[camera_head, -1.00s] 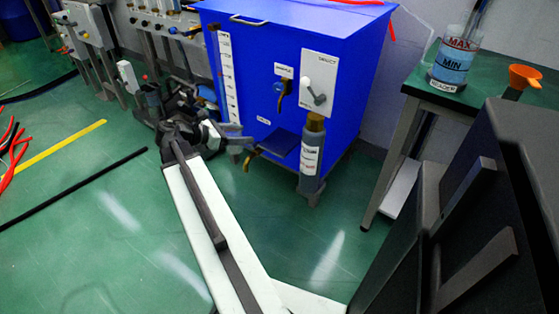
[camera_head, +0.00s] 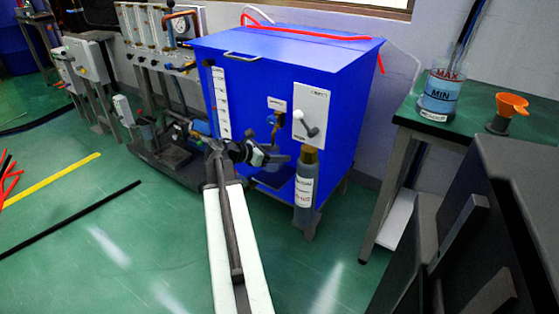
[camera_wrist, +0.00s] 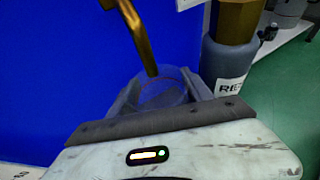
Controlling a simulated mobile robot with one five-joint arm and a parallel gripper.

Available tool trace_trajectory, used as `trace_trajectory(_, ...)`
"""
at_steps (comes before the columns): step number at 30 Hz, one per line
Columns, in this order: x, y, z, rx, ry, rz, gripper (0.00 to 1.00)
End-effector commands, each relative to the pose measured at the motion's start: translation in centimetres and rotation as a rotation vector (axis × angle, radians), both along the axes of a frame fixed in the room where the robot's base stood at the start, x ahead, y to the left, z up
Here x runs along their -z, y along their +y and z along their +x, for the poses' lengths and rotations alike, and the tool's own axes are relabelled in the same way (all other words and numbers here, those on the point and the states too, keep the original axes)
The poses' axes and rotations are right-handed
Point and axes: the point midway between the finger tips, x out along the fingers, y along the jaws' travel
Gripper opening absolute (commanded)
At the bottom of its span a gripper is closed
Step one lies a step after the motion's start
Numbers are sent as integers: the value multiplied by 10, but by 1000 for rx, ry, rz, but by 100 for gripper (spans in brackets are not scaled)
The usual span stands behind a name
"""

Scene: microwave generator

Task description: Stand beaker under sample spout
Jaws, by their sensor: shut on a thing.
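A clear beaker (camera_wrist: 162,92) with a reddish ring stands between the fingers of my gripper (camera_wrist: 160,98) in the wrist view, and the gripper is shut on it. The brass sample spout (camera_wrist: 140,38) comes down from above, and its lower end overlaps the beaker's mouth in that view. I cannot tell the height gap between them. In the head view, my gripper (camera_head: 268,158) is in front of the blue cabinet (camera_head: 255,95), just below the spout valve (camera_head: 275,124). The beaker is hard to make out there.
A grey cylinder (camera_head: 304,185) with a brass top stands close to the right of my gripper. A dark blue shelf (camera_head: 271,181) juts from the cabinet below. The green bench (camera_head: 420,103) at right holds a MAX/MIN vessel (camera_head: 440,92) and an orange funnel (camera_head: 511,103).

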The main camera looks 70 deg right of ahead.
Motion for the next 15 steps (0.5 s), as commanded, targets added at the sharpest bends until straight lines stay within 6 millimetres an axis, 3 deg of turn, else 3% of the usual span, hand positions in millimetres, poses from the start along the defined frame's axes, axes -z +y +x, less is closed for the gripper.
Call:
trace_trajectory(7, 3, -5, -4, -1, 0, 0, 18)
trace_trajectory(15, 40, -5, -3, -2, 0, 0, 18)
